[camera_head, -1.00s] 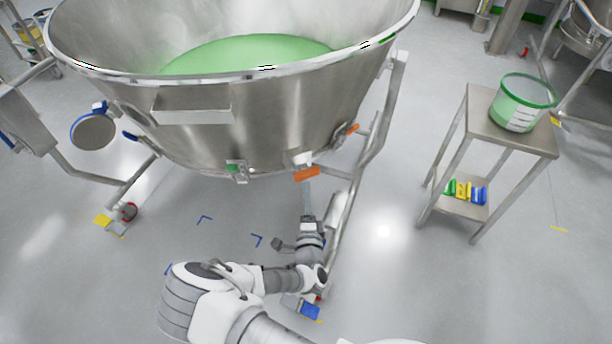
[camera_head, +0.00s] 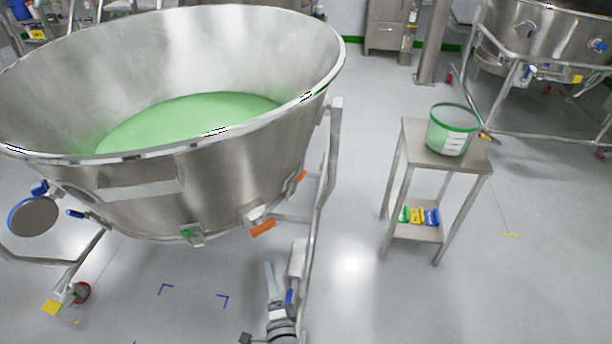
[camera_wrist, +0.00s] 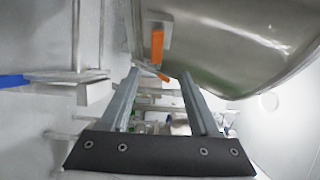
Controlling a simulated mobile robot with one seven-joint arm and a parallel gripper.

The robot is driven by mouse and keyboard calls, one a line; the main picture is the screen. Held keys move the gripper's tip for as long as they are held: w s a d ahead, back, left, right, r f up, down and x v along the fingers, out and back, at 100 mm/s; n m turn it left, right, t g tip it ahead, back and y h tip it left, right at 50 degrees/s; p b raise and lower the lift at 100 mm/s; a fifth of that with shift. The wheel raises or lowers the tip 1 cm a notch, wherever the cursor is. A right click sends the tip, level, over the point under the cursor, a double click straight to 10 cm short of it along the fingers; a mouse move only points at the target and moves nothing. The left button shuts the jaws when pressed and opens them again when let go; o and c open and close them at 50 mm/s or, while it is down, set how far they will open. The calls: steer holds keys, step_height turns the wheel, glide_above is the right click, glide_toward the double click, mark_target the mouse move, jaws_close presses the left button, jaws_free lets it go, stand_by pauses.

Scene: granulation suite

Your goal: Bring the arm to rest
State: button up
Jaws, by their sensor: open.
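My gripper (camera_head: 271,283) is at the bottom middle of the head view, in front of the large steel bowl (camera_head: 225,190) and below its rim. Most of my arm is out of the picture there. In the wrist view my gripper (camera_wrist: 160,85) shows two grey fingers spread apart with nothing between them. The bowl's steel wall (camera_wrist: 225,40) fills the upper right of that view, beyond the fingers. An orange tag (camera_wrist: 157,48) shows beyond the fingertips. Contact between the fingers and the bowl cannot be told.
The bowl holds green material (camera_head: 190,118) and stands on a tubular frame (camera_head: 322,190). A steel side table (camera_head: 470,158) at right bears a green-banded bucket (camera_head: 452,130); small coloured items (camera_head: 418,215) lie on its lower shelf. Floor between frame and table is clear.

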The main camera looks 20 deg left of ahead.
steer(key=w+d+r+m+t+h, duration=0.1)
steer(key=w+d+r+m+h, duration=0.3)
steer(key=d+r+m+h, duration=0.4)
steer(key=w+d+r+m+h, duration=0.5)
steer(key=r+m+h, duration=0.2)
steer(key=m, duration=0.4)
steer(key=s+d+r+m+g+h, duration=0.25)
steer(key=d+r+m+g, duration=0.3)
steer(key=d+m, duration=0.35)
steer(key=s+d+r+m+g+h, duration=0.2)
steer(key=d+r+m+g+h, duration=0.15)
steer(key=d+m+g, duration=0.55)
steer(key=s+d+r+m+t+y, duration=0.35)
steer(key=s+r+m+y, duration=1.1)
steer(key=m, duration=0.75)
step_height(320, 180, up, 20)
steer(key=w+h+p, duration=0.1)
steer(key=h+p, duration=0.1)
steer(key=p, duration=1.5)
steer(key=shift+d+f+m, duration=0.15)
steer(key=shift+f+m, duration=0.1)
steer(key=shift+m, duration=0.15)
